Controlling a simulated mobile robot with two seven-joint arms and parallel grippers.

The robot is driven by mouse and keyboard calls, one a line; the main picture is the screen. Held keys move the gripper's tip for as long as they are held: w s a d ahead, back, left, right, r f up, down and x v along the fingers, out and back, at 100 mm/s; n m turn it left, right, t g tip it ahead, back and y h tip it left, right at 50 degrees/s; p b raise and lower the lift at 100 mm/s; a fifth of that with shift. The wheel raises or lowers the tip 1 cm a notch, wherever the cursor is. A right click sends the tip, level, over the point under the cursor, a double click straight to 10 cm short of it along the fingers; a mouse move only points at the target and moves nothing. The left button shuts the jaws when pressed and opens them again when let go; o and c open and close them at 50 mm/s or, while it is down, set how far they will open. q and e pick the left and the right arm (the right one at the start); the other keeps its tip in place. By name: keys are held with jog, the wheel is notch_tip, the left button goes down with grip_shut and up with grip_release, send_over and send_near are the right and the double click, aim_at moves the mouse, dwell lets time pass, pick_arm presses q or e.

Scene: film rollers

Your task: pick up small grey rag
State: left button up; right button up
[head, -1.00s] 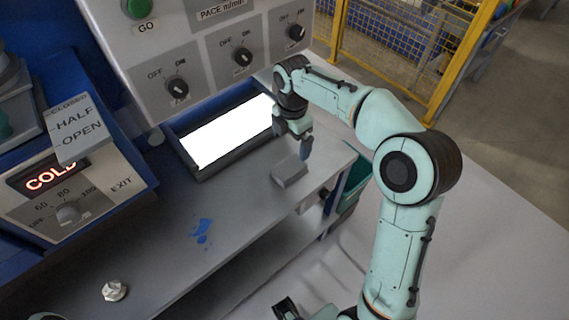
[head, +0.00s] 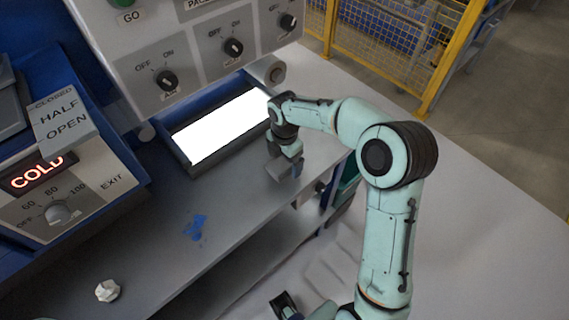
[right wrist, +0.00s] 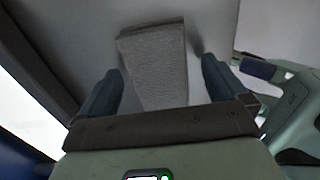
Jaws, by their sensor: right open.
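The small grey rag (head: 279,172) is a flat, folded grey piece on the grey bench top near its right edge. In the right wrist view the rag (right wrist: 157,68) shows a woven texture and lies ahead of and between the fingers. My right gripper (head: 290,166) is over the rag in the head view, partly covering it. In the right wrist view its dark fingers (right wrist: 160,88) are apart, with nothing clearly gripped. A dark gripper-like part at the bottom edge of the head view may be my left gripper (head: 284,304); its jaws are unclear.
A lit white panel in a dark frame (head: 190,168) lies behind the rag. The control box with knobs (head: 160,80) stands above it. Blue smears (head: 194,228) and a white knob-like piece (head: 107,290) are on the bench. A lower shelf (head: 262,262) is below the edge.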

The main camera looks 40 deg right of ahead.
aim_at(285, 161)
jog(key=c, duration=1.1)
jog(key=shift+r, duration=0.1)
pick_arm(q)
jog(key=r+p, duration=0.1)
jog(key=w+r+p, duration=0.1)
jog(key=r+p, duration=0.1)
jog(key=shift+w+r, duration=0.25)
jog(key=shift+r, duration=0.15)
pick_arm(e)
notch_tip(285, 161, up, 20)
jog(key=shift+f, duration=0.1)
